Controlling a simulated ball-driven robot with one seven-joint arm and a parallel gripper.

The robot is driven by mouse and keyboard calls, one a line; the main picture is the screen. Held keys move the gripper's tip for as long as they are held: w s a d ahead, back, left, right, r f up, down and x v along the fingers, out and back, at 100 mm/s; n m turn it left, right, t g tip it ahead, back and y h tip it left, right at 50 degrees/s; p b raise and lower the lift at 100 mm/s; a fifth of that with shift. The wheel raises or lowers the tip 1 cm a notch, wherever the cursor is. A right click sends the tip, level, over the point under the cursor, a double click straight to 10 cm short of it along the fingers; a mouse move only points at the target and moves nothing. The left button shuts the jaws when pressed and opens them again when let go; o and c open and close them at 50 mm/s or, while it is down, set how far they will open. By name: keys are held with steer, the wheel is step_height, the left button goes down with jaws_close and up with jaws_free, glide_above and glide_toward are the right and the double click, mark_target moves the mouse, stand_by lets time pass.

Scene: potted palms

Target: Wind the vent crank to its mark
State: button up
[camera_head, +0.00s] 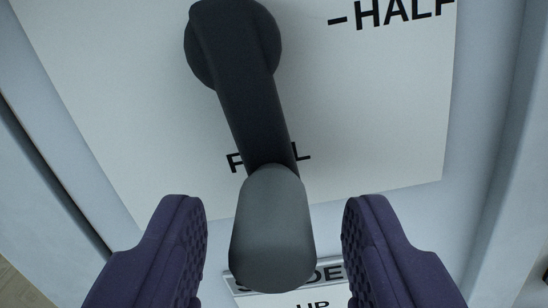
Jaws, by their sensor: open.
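The vent crank (247,85) is a dark arm on a round hub at the top of the head camera view. It slants down and slightly right to a grey knob handle (273,235). The crank arm crosses the word FULL on the white dial plate (385,120), hiding its middle letters. My gripper (275,215) is open, with one purple finger on each side of the knob and a visible gap on both sides.
A label plate (295,300) below the knob is partly hidden; the letters UP show on it. Pale raised panel edges run along the left and right (515,165) of the dial plate.

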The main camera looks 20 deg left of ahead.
steer(key=shift+x, duration=1)
jaws_close()
